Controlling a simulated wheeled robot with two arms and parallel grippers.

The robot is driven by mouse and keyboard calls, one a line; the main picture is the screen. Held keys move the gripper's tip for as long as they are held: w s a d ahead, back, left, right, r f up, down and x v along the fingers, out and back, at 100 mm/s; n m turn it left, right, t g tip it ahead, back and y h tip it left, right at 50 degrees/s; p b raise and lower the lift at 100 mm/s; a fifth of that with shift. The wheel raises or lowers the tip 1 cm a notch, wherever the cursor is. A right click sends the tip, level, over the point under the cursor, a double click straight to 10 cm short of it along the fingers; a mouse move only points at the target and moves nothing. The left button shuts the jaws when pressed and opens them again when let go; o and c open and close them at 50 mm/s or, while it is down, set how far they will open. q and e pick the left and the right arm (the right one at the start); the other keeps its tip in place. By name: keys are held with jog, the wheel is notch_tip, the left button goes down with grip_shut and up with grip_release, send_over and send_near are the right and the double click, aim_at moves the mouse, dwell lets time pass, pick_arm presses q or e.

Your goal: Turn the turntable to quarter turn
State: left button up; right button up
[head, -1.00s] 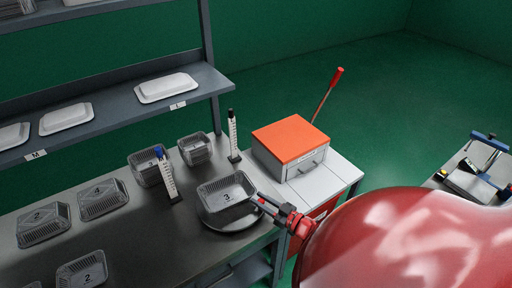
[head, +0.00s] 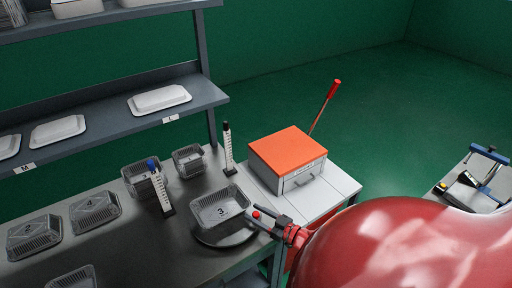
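The turntable (head: 228,241) is a dark round disc near the right end of the grey bench. A clear foil-style tray marked 3 (head: 220,206) sits on it and hides most of its top. A small red knob (head: 256,214) shows at the disc's right edge. My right gripper (head: 255,214) reaches in from the right, low beside the tray. Its two fingers look apart, with the red knob at their tips. Contact with the knob is unclear. My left gripper is not in view.
A white cabinet with an orange top (head: 287,146) stands right of the turntable. Upright label holders (head: 161,188) and (head: 228,150) stand behind it. Other clear trays (head: 95,212) lie to the left. A shelf (head: 110,117) with white trays runs above.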

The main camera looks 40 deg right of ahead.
jog(key=shift+s+r, duration=0.1)
jog(key=b+v, duration=0.3)
jog(key=v, duration=1.4)
jog(key=shift+s, duration=0.1)
